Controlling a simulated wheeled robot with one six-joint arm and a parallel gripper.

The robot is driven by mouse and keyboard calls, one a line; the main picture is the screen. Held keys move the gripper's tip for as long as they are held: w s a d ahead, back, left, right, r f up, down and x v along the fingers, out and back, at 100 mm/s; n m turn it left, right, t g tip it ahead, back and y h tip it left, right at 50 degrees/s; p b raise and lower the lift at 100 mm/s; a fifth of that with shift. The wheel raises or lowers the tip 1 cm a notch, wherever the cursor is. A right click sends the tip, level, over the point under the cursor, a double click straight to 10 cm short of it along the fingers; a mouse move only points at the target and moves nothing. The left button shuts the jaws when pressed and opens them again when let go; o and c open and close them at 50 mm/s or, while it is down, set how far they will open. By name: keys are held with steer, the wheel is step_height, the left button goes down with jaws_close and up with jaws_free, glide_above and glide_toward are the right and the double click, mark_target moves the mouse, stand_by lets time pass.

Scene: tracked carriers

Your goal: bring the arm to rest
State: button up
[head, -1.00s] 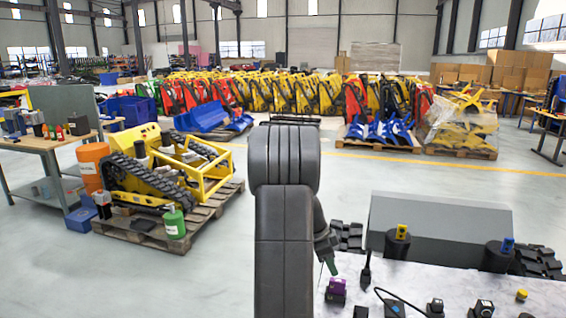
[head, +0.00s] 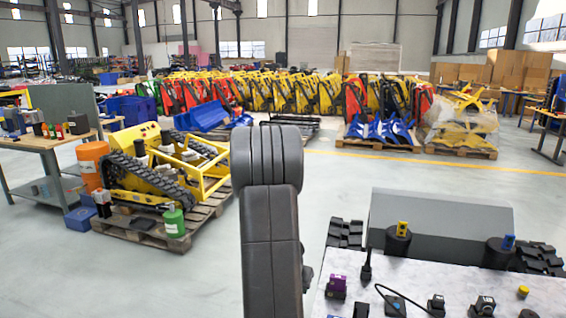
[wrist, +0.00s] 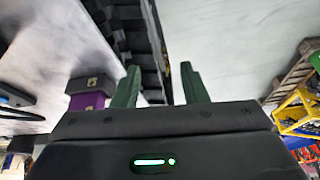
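My arm (head: 270,230) rises dark grey in the middle of the head view, its upper joint at the top. My gripper (wrist: 159,70) shows in the wrist view as two green fingers set apart, with nothing between them. It is hidden behind my arm in the head view. A purple block (wrist: 88,92) with a dark base is left of the fingers in the wrist view, not touched as far as I can see. The same purple block (head: 337,284) stands on the near left part of the pale tabletop (head: 445,280) in the head view.
The pale tabletop on the right holds several small dark devices, a cable and a yellow knob (head: 523,291). Beyond is a tracked carrier with a grey box (head: 440,222). Left is a pallet (head: 150,238) with a yellow tracked machine (head: 165,165). The floor between is clear.

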steer(key=shift+s+a+f+n+y, duration=0.35)
steer(key=shift+a+n, duration=0.3)
steer(key=shift+n, duration=0.15)
steer(key=shift+s+a+f+n+y, duration=0.25)
steer(key=shift+a+f+n, duration=0.15)
steer(key=shift+a+n, duration=0.3)
steer(key=shift+s+a+f+n+y, duration=0.35)
steer(key=shift+a+n, duration=0.2)
steer(key=shift+n, duration=0.35)
